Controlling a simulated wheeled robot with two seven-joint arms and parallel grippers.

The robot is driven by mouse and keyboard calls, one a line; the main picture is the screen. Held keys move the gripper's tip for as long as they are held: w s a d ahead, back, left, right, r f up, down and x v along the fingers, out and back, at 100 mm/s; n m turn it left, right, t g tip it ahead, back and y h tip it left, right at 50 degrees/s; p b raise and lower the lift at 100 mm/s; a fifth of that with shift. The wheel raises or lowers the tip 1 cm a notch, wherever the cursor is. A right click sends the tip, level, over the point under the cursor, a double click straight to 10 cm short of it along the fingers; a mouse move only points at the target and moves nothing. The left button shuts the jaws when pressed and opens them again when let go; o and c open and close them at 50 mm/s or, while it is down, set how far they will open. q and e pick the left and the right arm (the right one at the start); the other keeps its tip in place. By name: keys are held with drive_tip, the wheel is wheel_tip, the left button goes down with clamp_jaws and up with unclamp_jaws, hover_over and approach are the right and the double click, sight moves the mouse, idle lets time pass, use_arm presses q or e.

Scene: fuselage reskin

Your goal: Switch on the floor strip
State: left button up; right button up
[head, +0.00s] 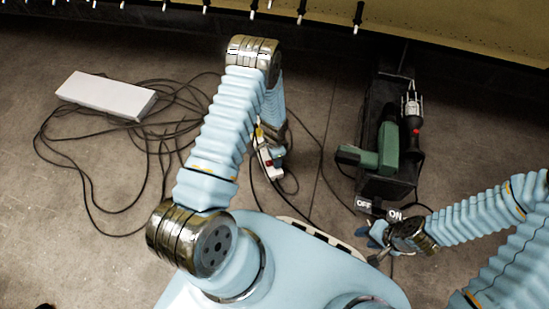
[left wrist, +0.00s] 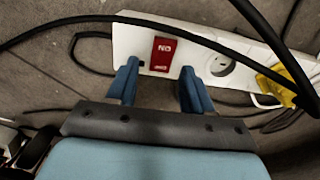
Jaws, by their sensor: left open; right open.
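The floor strip (left wrist: 130,40) is a white power strip lying on the floor; it also shows in the head view (head: 265,162), partly hidden by my left arm. Its red rocker switch (left wrist: 162,54) carries white lettering that appears upside down in the left wrist view. Which way the rocker is tipped I cannot tell. My left gripper (left wrist: 160,68) is open, its blue fingers on either side of the switch in that view. I cannot tell whether they touch the strip. My right gripper (head: 377,238) is open and empty, low by the OFF and ON labels.
A yellow plug (left wrist: 276,90) and black cables cross the strip. A black tray (head: 385,188) holds a green power tool (head: 375,155) and another tool (head: 412,125). Cables loop on the floor around a white box (head: 105,96). A yellowish panel (head: 450,20) spans the back.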

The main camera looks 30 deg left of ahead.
use_arm(q)
clamp_jaws()
drive_tip(key=shift+s+a+f+t+h+b, duration=0.1)
drive_tip(key=shift+s+a+t+h+b, duration=0.2)
drive_tip(key=shift+t+h, duration=0.7)
drive_tip(key=shift+t, duration=0.1)
drive_tip(key=shift+r, duration=0.2)
unclamp_jaws()
